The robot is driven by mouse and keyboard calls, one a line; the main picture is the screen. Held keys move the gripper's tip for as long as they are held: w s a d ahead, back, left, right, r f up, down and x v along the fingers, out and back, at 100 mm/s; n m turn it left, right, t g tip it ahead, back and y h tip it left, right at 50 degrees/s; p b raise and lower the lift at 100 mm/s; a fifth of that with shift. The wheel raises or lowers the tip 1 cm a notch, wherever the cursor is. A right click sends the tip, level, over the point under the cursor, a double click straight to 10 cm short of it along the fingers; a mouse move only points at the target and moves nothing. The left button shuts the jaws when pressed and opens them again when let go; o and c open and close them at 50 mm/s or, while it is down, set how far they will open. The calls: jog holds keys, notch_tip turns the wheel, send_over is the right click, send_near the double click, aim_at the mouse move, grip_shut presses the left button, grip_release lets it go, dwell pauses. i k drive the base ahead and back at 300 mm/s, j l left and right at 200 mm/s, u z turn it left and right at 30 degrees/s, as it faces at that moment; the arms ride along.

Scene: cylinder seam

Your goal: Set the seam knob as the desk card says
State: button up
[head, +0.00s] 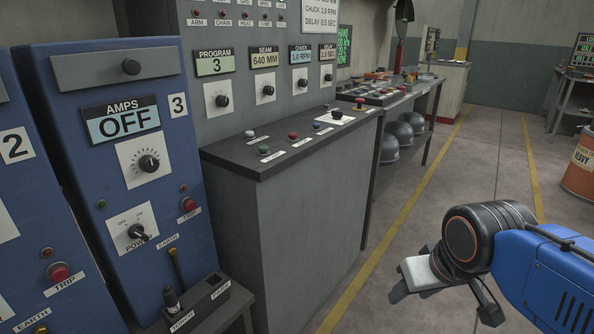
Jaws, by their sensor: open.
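The seam knob (268,91) is a small black knob on a white dial plate on the grey control panel. The display above it (264,58) reads SEAM 640 MM. A white card (331,16) higher on the panel is cut off by the top edge; its visible lines read CHUCK 2.0 RPM and DELAY 0.5 SEC. I cannot see a seam line on it, nor tell whether it is the desk card. My gripper (445,303) is at the lower right, open and empty, over the floor and well apart from the panel.
The console desk (285,147) with coloured buttons juts out below the panel. Open floor lies right of the console.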

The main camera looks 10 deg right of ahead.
aim_at(269, 90)
jog(key=i+l+u, duration=0.1)
jog(key=i+l, duration=0.35)
jog(key=l, duration=0.2)
jog(key=i+l+u, duration=0.25)
jog(key=i+l, duration=0.2)
jog(key=l, duration=0.25)
jog(key=i+l, duration=0.2)
jog(key=l, duration=0.2)
jog(key=i+l+u, duration=0.15)
jog(key=l, duration=0.2)
jog(key=k, duration=0.1)
jog(key=i, duration=0.15)
